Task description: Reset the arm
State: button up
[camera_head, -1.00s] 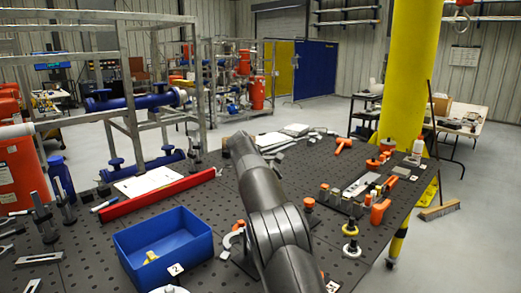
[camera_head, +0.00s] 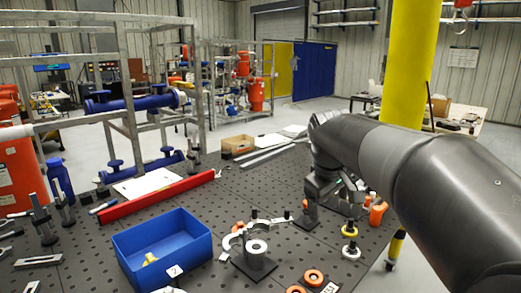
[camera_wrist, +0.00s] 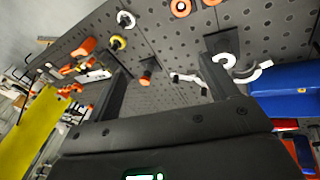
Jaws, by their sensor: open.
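My arm (camera_head: 400,160) reaches in from the right edge of the head view, over the right part of the dark perforated table (camera_head: 200,240). Its wrist bends down, and my gripper (camera_head: 322,195) points toward the tabletop, partly hidden among small fixtures. In the wrist view my gripper (camera_wrist: 171,62) has its two dark fingers wide apart. Nothing is held between them. The table with its holes shows beyond the fingers.
A blue bin (camera_head: 165,250) holds a yellow piece at the front left. A red bar (camera_head: 155,197) lies behind it. A grey clamp fixture (camera_head: 255,258) stands right of the bin. A yellow column (camera_head: 410,65) rises beyond the table.

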jog(key=s+f+m+t+y, duration=0.1)
jog(key=s+f+m, duration=0.2)
jog(key=s, duration=0.9)
jog(key=s+f+m, duration=0.3)
jog(key=s+f, duration=0.4)
jog(key=s, duration=0.4)
jog(key=shift+s+a+m+t+y, duration=0.3)
jog(key=shift+s+a+t+y, duration=0.05)
jog(key=shift+a+t+y, duration=0.1)
